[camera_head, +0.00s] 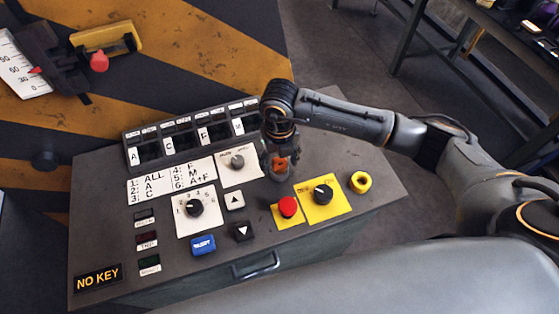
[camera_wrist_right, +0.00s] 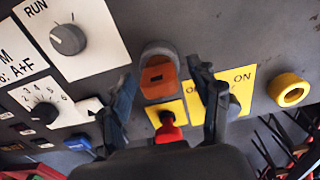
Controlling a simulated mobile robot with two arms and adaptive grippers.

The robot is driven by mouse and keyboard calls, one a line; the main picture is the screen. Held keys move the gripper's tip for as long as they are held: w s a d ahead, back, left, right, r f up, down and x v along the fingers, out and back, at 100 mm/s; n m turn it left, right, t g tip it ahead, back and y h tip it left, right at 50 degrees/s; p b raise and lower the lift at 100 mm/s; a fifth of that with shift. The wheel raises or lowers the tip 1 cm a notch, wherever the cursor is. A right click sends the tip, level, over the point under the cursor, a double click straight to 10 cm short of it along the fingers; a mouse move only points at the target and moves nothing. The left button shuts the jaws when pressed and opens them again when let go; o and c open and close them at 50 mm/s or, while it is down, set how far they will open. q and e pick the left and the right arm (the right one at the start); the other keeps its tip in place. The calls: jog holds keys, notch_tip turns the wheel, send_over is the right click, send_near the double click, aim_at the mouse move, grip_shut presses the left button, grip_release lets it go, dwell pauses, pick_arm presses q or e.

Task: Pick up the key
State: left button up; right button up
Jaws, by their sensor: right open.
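An orange piece with a dark slot (camera_wrist_right: 160,80) sits in a rounded grey surround on the control panel; I cannot tell whether it is the key or a key socket. In the head view the orange piece (camera_head: 280,164) shows just below my right gripper. My right gripper (camera_head: 281,170) points down at the panel. In the wrist view its two fingers (camera_wrist_right: 163,72) are spread apart, one on each side of the orange piece, with nothing held between them. No other key can be made out clearly. My left gripper is not in view.
The panel (camera_head: 375,205) carries a red button (camera_head: 289,206), a black knob (camera_head: 323,192) on a yellow plate, a yellow ring (camera_head: 361,182), more knobs and a blue button (camera_head: 203,245). A sign reads NO KEY (camera_head: 98,278). A drawer handle (camera_head: 256,266) is at the front.

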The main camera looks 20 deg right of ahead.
jog(key=c, duration=1.3)
jog(key=shift+w, duration=0.1)
